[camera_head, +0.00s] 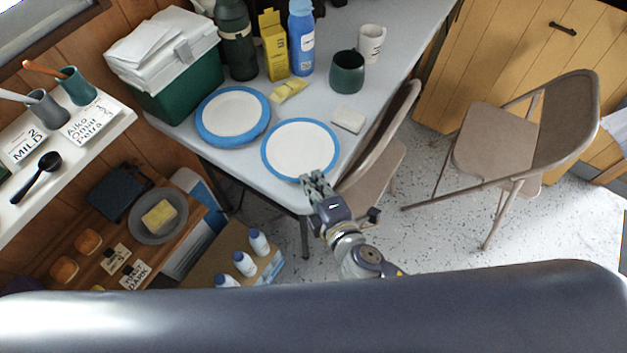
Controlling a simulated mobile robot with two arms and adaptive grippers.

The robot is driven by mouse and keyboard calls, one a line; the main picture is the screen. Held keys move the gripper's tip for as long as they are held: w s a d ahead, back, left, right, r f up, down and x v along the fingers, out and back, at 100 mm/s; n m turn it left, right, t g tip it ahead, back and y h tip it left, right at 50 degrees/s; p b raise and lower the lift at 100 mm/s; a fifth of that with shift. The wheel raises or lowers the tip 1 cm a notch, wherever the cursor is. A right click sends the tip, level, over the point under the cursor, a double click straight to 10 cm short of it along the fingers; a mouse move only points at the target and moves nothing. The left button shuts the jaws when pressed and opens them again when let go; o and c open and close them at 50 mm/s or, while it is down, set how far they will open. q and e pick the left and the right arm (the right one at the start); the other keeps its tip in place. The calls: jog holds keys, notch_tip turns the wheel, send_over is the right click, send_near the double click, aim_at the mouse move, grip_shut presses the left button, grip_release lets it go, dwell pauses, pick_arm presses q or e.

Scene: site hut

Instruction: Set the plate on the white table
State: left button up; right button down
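The white table (208,146) stands at upper middle, its near corner toward me. Two white plates with blue rims are over its top: one plate (300,150) near the front right edge, the other plate (232,117) behind it to the left, close beside it. My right gripper (315,177) is at the near rim of the front plate, and its fingertips overlap that rim. The view does not show clearly whether the fingers grip the rim, or whether this plate rests flat on the table. My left gripper is not in view.
Behind the plates stand a green cooler (180,85), a dark bottle (236,40), a yellow box (273,45), a blue bottle (301,38), a green cup (347,72) and a white mug (371,43). A folding chair (375,170) is against the table's right edge; another chair (500,140) stands further right.

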jog(key=shift+f+b, duration=0.4)
jog(key=shift+f, duration=0.1)
jog(key=c, duration=1.8)
grip_release()
jog(key=shift+o, duration=0.4)
jog(key=shift+s+d+f, duration=0.1)
jog(key=shift+s, duration=0.1)
